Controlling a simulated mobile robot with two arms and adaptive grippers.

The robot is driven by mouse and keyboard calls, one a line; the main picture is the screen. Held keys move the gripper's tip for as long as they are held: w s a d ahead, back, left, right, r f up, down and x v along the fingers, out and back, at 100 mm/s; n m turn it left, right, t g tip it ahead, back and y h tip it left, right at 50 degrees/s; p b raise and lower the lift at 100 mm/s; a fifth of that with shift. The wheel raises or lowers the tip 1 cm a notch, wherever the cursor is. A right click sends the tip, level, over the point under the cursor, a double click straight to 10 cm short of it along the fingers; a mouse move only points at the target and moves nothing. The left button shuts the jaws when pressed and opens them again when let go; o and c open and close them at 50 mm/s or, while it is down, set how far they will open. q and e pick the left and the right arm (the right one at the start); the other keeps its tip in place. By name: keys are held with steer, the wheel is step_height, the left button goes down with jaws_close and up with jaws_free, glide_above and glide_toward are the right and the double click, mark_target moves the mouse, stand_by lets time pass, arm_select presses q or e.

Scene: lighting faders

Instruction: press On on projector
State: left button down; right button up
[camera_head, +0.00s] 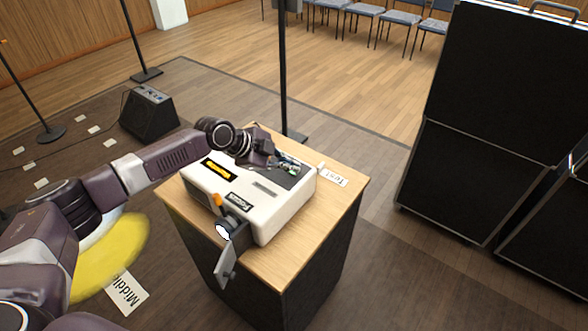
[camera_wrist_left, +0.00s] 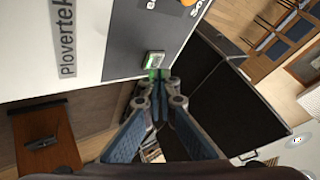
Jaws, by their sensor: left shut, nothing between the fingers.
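The projector (camera_head: 205,183) is a white box with a dark top panel, a lens at its front and a small orange part beside the lens. It stands on a wood-topped stand. In the left wrist view its white face (camera_wrist_left: 85,30) carries a "Plovertek"-like label, partly cut off. A small green and white button (camera_wrist_left: 154,60) sits on the dark panel; its wording is not readable. My left gripper (camera_head: 289,165) is over the panel, shut and empty. In the left wrist view its fingertips (camera_wrist_left: 158,75) are right beside the button; I cannot tell whether they touch it. My right gripper is not in view.
The stand's wooden top (camera_head: 342,197) holds a paper label (camera_head: 333,175) right of the projector. A thin dark pole (camera_head: 283,70) rises behind it. Large black cases (camera_head: 480,120) stand at the right. A floor speaker (camera_head: 149,113) stands at the left. Floor between stand and cases is clear.

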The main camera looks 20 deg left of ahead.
arm_select(q)
steer(key=shift+r+p, duration=1.55)
steer(key=shift+r, duration=1.15)
